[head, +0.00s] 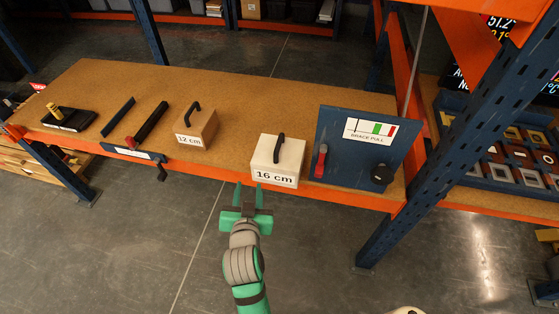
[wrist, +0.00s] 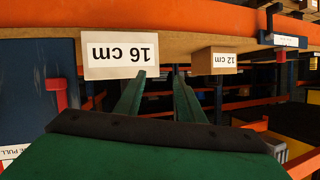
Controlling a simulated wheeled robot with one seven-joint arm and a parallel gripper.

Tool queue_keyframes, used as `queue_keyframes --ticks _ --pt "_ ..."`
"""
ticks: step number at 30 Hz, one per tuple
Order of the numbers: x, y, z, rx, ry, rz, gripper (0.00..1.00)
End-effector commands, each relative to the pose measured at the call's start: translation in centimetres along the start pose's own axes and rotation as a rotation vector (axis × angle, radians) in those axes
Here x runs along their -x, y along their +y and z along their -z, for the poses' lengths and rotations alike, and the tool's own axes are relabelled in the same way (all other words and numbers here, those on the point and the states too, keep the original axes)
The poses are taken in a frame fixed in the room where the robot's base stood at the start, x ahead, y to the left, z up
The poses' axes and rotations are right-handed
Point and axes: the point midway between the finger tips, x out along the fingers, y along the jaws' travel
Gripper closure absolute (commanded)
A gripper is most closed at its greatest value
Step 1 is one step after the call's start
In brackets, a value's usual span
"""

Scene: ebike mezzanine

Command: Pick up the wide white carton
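The wide white carton (head: 276,161) stands on the brown bench top near its front edge, with a "16 cm" label and a black handle (head: 279,148) on top. In the wrist view the carton (wrist: 121,55) appears upside down, just beyond the fingers and to the left. My gripper (head: 247,192) is open and empty, in front of the bench edge and a little below and left of the carton. Its two green fingers (wrist: 160,93) show apart in the wrist view, touching nothing that I can see.
A smaller brown "12 cm" carton (head: 196,125) stands to the left. A blue "BRACE PULL" panel (head: 355,148) with a red lever stands close on the right. A blue upright (head: 460,125) rises at right. An orange beam (head: 215,179) edges the bench. Floor in front is clear.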

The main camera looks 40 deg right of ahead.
Motion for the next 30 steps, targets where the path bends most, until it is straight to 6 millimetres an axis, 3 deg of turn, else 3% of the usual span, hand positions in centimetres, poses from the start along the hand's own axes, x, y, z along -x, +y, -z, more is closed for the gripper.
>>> queue_keyframes --ticks 1,3,9,14,24,30 --pt "-0.9 0.9 2.2 -0.014 0.014 -0.033 0.64" --pt "-1.7 2.0 4.3 -0.036 0.018 -0.076 0.64" --pt "-2.8 4.6 8.4 -0.080 0.025 -0.165 0.64" --pt "-3.4 5.6 9.5 -0.092 0.025 -0.194 0.64" --pt "-7.8 6.5 9.6 -0.094 0.025 -0.195 0.64" --pt "-8.9 6.8 9.6 -0.094 0.025 -0.195 0.64"
